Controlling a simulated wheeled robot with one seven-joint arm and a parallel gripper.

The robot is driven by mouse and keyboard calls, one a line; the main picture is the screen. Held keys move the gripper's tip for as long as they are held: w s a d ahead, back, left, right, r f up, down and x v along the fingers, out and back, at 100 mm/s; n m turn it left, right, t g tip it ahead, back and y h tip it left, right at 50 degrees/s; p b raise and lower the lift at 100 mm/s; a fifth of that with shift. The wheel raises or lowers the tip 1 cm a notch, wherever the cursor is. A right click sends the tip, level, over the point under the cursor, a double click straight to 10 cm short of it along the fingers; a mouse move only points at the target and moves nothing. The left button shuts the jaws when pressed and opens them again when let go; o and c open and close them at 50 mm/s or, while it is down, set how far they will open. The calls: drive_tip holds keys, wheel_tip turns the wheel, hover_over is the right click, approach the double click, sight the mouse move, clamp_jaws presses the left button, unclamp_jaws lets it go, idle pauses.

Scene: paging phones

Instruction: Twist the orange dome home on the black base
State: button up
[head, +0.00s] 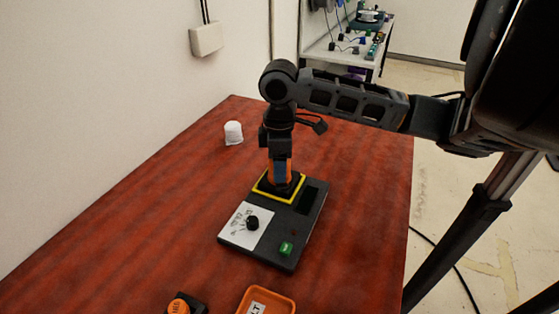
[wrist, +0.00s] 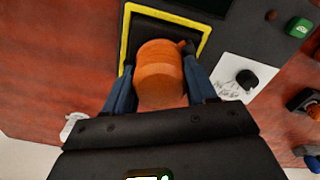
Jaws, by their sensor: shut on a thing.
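The orange dome (wrist: 160,72) is between the two blue fingers of my gripper (wrist: 160,92), which is shut on it. In the head view my gripper (head: 280,173) points straight down, with a little of the orange showing at the fingers. The dome is upright over the black base (head: 284,189), inside a yellow square outline (head: 262,190) on a dark panel (head: 270,255). The base is mostly hidden under the dome and fingers. I cannot tell whether the dome is fully seated.
The panel also carries a black knob (head: 252,223) on a white label and a green button (head: 286,249). A white dome (head: 233,132) stands at the back left. An orange tray (head: 267,301) and another orange dome (head: 179,307) are at the front. The left tabletop is clear.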

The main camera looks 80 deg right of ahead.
drive_tip(key=shift+m, duration=0.3)
drive_tip(key=shift+m+p, duration=0.5)
drive_tip(key=shift+m, duration=0.6)
drive_tip(key=shift+r+m+p, duration=0.1)
drive_tip(key=shift+m+p, duration=0.3)
drive_tip(key=shift+m, duration=0.8)
drive_tip(key=o, duration=1.2)
